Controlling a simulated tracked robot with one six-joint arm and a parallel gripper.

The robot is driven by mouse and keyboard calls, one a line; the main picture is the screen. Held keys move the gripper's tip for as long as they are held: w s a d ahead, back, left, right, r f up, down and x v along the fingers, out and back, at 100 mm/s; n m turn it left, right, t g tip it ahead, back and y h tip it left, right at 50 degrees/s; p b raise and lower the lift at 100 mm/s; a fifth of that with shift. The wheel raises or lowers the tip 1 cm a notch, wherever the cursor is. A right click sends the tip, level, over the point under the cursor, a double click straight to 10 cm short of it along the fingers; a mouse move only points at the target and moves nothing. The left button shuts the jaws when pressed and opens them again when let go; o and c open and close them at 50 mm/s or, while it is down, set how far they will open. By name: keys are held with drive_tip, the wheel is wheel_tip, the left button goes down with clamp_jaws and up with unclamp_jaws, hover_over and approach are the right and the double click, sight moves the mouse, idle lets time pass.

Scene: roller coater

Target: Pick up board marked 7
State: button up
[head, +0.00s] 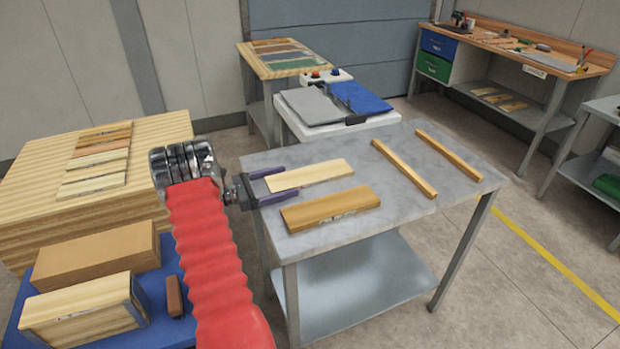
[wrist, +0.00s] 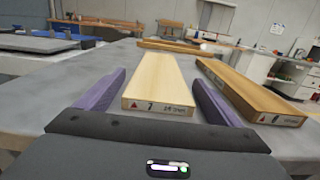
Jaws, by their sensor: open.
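A pale wooden board (head: 312,174) lies flat on the grey table. My gripper (head: 290,181) is open, with one purple finger on each side of the board's near end. In the wrist view the gripper (wrist: 158,78) shows gaps between both fingers and the board. A browner, thicker board (head: 330,208) lies just beside the lower finger; it also shows right of the right finger (wrist: 245,92).
Two narrow wooden strips (head: 404,168) (head: 454,153) lie on the right of the grey table (head: 405,220). A machine with grey and blue panels (head: 312,106) stands behind. Left are stacked boards (head: 100,158) and a blue surface with blocks (head: 165,330).

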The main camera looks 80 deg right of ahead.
drive_tip(key=c, duration=1.3)
drive_tip(key=shift+r, duration=0.15)
wheel_tip(320, 180, up, 10)
drive_tip(key=shift+f, duration=0.1)
